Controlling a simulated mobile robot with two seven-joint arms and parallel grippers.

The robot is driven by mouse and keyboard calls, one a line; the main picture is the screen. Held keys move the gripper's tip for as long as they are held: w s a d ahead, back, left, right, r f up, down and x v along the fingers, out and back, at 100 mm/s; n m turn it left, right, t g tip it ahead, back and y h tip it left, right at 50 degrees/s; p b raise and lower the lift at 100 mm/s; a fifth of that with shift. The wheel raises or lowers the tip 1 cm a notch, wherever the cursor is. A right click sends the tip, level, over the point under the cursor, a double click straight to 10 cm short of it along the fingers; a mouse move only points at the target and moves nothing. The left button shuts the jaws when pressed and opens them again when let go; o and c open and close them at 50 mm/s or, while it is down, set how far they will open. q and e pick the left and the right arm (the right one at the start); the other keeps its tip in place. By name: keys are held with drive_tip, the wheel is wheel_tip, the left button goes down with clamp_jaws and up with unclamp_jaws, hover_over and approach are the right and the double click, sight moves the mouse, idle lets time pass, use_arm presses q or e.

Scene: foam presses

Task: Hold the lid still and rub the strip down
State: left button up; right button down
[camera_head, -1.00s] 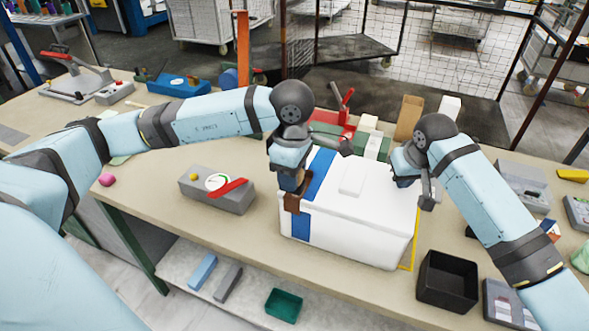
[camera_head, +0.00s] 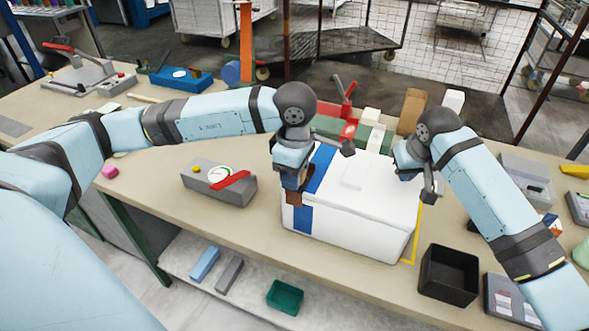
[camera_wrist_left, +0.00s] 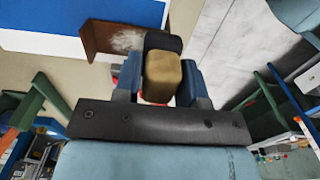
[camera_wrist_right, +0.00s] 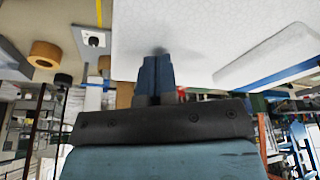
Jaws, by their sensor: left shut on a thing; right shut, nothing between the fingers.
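The white box's lid (camera_head: 385,205) has a raised panel on top. A blue strip (camera_head: 319,168) crosses the lid's left part, and blue also shows on the front wall (camera_head: 302,219). My left gripper (camera_head: 292,180) is shut on a tan-handled block with a brown plate (camera_wrist_left: 103,38); the tan handle (camera_wrist_left: 162,76) is between its fingers. The block is at the front left edge of the lid, beside the blue strip; contact cannot be told. My right gripper (camera_wrist_right: 155,68) is shut and empty, fingertips down at the lid's right part, apparently touching it.
A grey device with a gauge and red lever (camera_head: 220,182) stands left of the box. A black open bin (camera_head: 448,273) is at the front right. A red and green press (camera_head: 347,128) and cartons (camera_head: 411,112) stand behind. Bare tabletop lies between gauge and box.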

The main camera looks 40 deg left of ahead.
use_arm(q)
drive_tip(key=shift+f, duration=0.45)
drive_tip(key=shift+w, duration=0.15)
drive_tip(key=shift+w+a, duration=0.25)
drive_tip(key=shift+w, duration=0.8)
drive_tip(key=shift+w+a, duration=0.25)
drive_tip(key=shift+w, duration=0.8)
drive_tip(key=shift+r, duration=0.1)
drive_tip(key=shift+r, duration=0.75)
drive_tip(key=shift+s+d, duration=0.25)
drive_tip(key=shift+s, duration=0.8)
drive_tip(key=shift+s+d, duration=0.2)
drive_tip(key=shift+s, duration=0.8)
